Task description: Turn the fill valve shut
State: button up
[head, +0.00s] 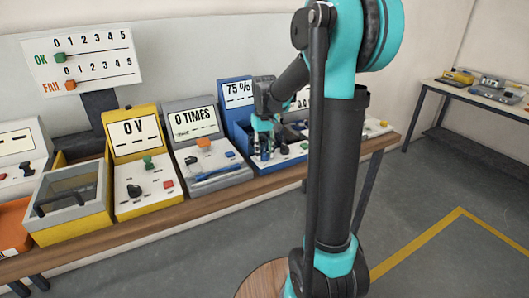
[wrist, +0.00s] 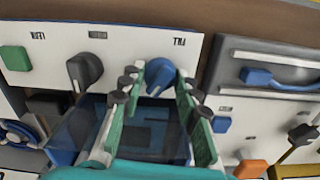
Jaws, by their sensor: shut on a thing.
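The fill valve is a blue knob (wrist: 159,74) on a white panel in the wrist view, with an upside-down FILL label beside it. My gripper (wrist: 160,82) has its green fingers with dark pads on both sides of the knob, shut on it. In the head view my gripper (head: 263,139) is at the blue station (head: 233,127), whose display (head: 239,92) reads 75 %. The knob is hidden there behind my gripper.
A black knob (wrist: 85,71) and a green button (wrist: 14,58) are beside the valve. A clear blue-tinted tank (wrist: 150,125) lies below my fingers. A grey station with a blue handle (wrist: 280,80) adjoins. The floor at right is open.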

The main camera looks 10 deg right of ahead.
aim_at(264, 151)
jog(key=n, duration=0.5)
jog(key=shift+n, duration=0.3)
dwell(0.4)
jog(key=o, duration=1.2)
jog(key=shift+c, duration=0.2)
notch_tip(264, 151, up, 12)
jog(key=s+d+f+m+t, duration=0.2)
jog(key=s+f+m, duration=0.2)
jog(key=s+f, duration=0.6)
jog(key=s+d+f+m+t, duration=0.1)
jog(key=s+f+m+t, duration=0.1)
jog(key=s+f, duration=0.9)
jog(key=shift+s+d+m, duration=0.4)
jog(key=shift+s+m, duration=0.35)
jog(key=shift+m, duration=0.15)
